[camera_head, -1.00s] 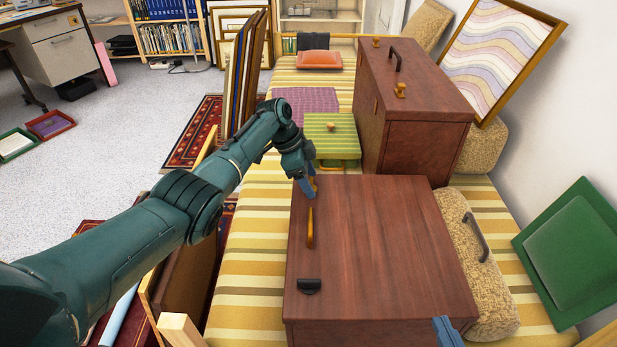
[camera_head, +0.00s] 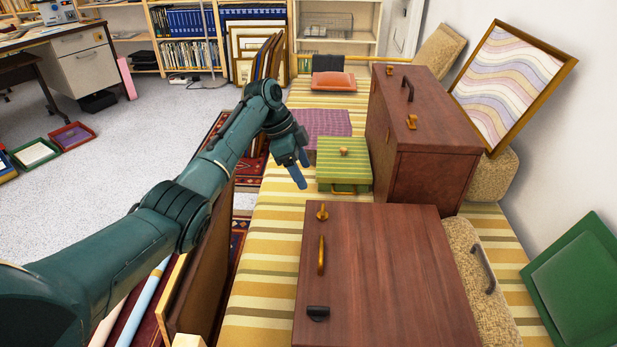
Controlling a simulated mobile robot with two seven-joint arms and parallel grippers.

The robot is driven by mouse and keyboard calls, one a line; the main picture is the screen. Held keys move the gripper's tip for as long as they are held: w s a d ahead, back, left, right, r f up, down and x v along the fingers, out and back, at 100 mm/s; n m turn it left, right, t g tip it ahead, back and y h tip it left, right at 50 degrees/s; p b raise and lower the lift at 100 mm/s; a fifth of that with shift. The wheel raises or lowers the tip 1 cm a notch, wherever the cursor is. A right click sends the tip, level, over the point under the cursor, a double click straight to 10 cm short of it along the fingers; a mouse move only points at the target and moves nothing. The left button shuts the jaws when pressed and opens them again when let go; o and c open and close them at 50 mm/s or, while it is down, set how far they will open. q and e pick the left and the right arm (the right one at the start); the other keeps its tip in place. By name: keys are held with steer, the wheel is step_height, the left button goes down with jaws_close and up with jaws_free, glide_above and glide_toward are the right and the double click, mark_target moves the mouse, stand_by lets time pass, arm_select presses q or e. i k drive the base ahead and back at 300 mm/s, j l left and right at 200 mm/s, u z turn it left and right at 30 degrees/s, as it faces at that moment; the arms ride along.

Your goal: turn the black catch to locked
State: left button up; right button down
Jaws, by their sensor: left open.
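A brown wooden case (camera_head: 400,270) lies in the foreground. Along its left edge are a black catch (camera_head: 318,313) at the near end, an orange handle (camera_head: 321,255) in the middle and an orange catch (camera_head: 322,211) at the far end. The black catch lies across the edge, its longer side running left to right. My left gripper (camera_head: 300,170) is open and empty, beyond the case's far left corner, apart from both catches. The black catch is fully uncovered. My right gripper is out of view.
A second brown case (camera_head: 430,160) stands behind at the right. A green striped box (camera_head: 344,165) sits beyond the near case. A beige textured case (camera_head: 472,270) lies to its right. Frames (camera_head: 205,270) lean at the left.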

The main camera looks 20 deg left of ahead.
mark_target(317, 314)
steer(key=k, duration=1)
